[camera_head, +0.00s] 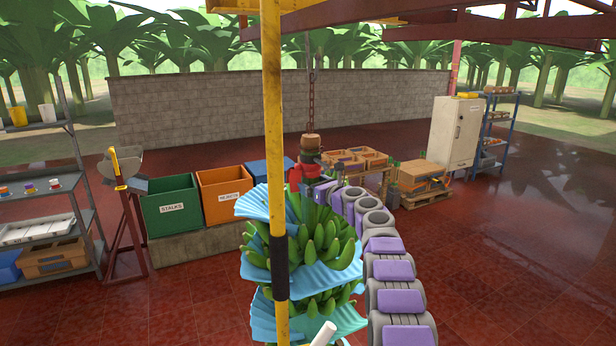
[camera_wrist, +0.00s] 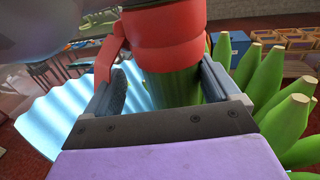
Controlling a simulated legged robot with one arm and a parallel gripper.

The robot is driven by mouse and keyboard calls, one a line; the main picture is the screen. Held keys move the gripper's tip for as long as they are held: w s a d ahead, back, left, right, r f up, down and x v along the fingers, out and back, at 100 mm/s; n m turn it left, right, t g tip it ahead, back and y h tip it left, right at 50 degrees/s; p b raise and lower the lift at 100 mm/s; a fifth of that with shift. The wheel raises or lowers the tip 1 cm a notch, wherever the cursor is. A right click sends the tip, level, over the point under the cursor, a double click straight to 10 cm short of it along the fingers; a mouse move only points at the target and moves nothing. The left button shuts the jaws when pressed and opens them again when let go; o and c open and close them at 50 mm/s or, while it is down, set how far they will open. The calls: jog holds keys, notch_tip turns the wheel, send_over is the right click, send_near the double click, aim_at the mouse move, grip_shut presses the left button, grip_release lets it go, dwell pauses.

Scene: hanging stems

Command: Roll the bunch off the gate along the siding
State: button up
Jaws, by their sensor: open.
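The bunch (camera_head: 325,240) of green bananas hangs upright on a chain (camera_head: 311,95), with blue wavy sheets (camera_head: 262,203) between its layers. My gripper (camera_head: 318,188) is at the stem just above the fruit. In the wrist view, my gripper (camera_wrist: 165,88) is open, with one finger on each side of the green stem (camera_wrist: 172,88), just below the red collar (camera_wrist: 165,40). I cannot tell whether either finger touches the stem. The gate and siding cannot be made out.
A yellow post (camera_head: 272,100) with a black sleeve stands in front of the bunch. Green (camera_head: 172,207) and orange (camera_head: 222,196) bins stand behind left. Wooden crates (camera_head: 355,160) and a pale cabinet (camera_head: 455,135) stand behind right. The red floor (camera_head: 520,230) at right is clear.

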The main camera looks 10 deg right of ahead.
jog(key=shift+w+a+r+p, duration=0.1)
jog(key=shift+w+a+p, duration=0.15)
jog(key=shift+p, duration=0.2)
jog(key=shift+w+r+p, duration=0.1)
jog(key=shift+p, duration=0.4)
jog(key=shift+w+d+p, duration=0.25)
jog(key=shift+d+p, duration=0.7)
jog(key=shift+d, duration=0.05)
jog(key=shift+w+d+p, duration=0.1)
jog(key=shift+d+p, duration=0.25)
jog(key=shift+p, duration=0.1)
jog(key=shift+w+d+r+p, duration=0.1)
jog(key=shift+r+p, duration=0.05)
jog(key=shift+p, duration=0.35)
jog(key=a+p, duration=0.2)
jog(key=p, duration=0.1)
jog(key=shift+w+f, duration=0.2)
jog(key=shift+w, duration=0.2)
jog(key=shift+w+a+p, duration=0.15)
jog(key=shift+a+p, duration=0.25)
jog(key=shift+p, duration=0.4)
jog(key=shift+d+p, duration=0.2)
jog(key=shift+p, duration=0.45)
jog(key=shift+w+d+f+p, duration=0.15)
jog(key=shift+d+p, duration=0.2)
jog(key=shift+d, duration=0.15)
